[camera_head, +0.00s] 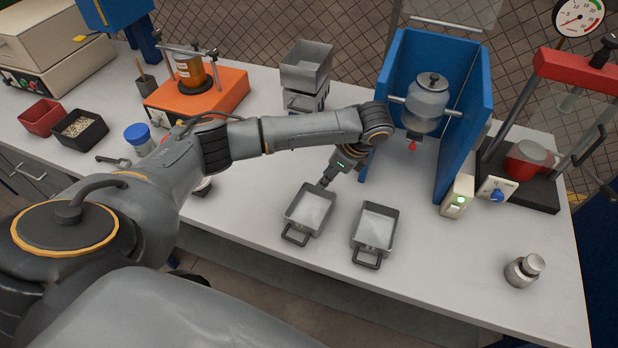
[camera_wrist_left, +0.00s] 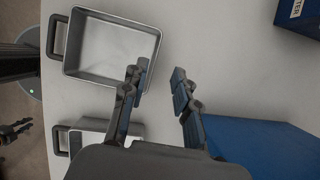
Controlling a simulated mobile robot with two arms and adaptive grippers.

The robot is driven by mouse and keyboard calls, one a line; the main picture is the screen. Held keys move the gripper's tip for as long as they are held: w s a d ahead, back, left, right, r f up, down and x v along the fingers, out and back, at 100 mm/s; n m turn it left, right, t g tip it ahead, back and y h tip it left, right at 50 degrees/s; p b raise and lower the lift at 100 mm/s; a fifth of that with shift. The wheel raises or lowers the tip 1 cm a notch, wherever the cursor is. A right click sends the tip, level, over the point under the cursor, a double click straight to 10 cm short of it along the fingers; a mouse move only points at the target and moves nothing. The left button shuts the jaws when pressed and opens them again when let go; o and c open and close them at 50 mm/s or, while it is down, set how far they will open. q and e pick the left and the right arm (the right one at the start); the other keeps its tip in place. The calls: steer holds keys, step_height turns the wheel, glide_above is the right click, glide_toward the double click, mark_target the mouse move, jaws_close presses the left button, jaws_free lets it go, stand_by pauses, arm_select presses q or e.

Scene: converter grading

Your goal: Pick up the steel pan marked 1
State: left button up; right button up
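Two steel pans with dark handles toward the bench's front edge stand side by side, the left pan (camera_head: 310,211) and the right pan (camera_head: 375,228). I cannot read a number on either. My left gripper (camera_head: 323,183) is at the back end of the left pan. In the left wrist view my left gripper (camera_wrist_left: 162,75) is open and empty; one finger overlaps the near corner of the upper pan (camera_wrist_left: 112,45), the other is over bare bench. The lower pan (camera_wrist_left: 90,140) is partly hidden by my gripper. Dark finger-like parts, apparently my right gripper (camera_wrist_left: 14,131), show at the left edge.
A blue open-fronted stand (camera_head: 466,120) with a glass vessel is behind the pans. A switch box (camera_head: 457,196) and a metal weight (camera_head: 523,270) are to the right. A grey hopper (camera_head: 306,65) and an orange device (camera_head: 225,88) stand at the back. Bench around the pans is clear.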

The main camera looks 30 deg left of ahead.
mark_target(307, 215)
arm_select(q)
steer(key=x, duration=0.1)
steer(key=p+x, duration=0.1)
steer(key=x, duration=0.1)
steer(key=p+x, duration=0.1)
steer(key=shift+s+f, duration=0.4)
steer(key=shift+f, duration=0.35)
jaws_close()
